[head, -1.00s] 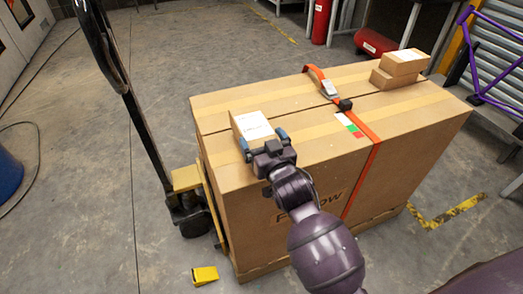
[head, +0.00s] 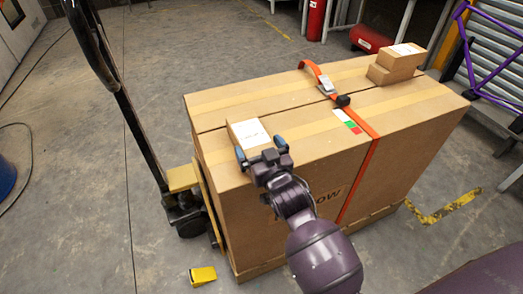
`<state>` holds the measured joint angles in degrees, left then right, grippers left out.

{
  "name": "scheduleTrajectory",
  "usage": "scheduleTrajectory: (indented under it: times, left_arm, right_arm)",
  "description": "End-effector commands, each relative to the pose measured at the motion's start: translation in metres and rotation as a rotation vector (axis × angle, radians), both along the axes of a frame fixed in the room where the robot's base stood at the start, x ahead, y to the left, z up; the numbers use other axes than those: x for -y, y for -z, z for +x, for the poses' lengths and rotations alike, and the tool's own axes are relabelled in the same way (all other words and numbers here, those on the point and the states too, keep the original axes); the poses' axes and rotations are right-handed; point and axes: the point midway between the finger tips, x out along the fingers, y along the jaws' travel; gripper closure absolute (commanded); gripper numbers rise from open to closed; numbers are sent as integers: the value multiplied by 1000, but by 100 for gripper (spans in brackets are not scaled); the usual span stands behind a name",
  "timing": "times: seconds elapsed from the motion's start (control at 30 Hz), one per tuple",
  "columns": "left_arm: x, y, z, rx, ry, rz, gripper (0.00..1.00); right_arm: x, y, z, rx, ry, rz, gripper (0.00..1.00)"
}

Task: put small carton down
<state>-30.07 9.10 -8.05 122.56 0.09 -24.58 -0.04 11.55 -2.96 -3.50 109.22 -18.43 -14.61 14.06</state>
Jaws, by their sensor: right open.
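A small carton (head: 249,134) with a white label lies on top of the large cardboard box (head: 300,112), near its front left corner. My right gripper (head: 261,149) is open at the near side of the small carton, its blue-tipped fingers apart. The fingers partly cover the carton's near end, and I cannot tell whether they touch it. My left gripper is not in view.
Two more small cartons (head: 397,63) are stacked at the box's far right. An orange strap (head: 365,170) with a buckle crosses the box. A pallet jack (head: 120,90) stands at left. A yellow wedge (head: 203,275) lies on the floor. A purple frame (head: 478,60) is at right.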

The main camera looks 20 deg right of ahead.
Motion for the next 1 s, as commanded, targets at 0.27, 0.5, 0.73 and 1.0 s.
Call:
scheduleTrajectory:
  times: [0.27, 0.5, 0.73, 1.0]
  left_arm:
    - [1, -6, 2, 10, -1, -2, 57]
    - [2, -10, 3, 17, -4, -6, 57]
    - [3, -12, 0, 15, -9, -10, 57]
    - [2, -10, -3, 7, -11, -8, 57]
  right_arm:
    - [1, -3, -20, 1, 1, 0, 0]
    - [3, -3, -58, 0, 1, 0, 0]
    - [4, -3, -92, 0, 1, 0, 0]
    - [4, -3, -116, 0, 1, 0, 0]
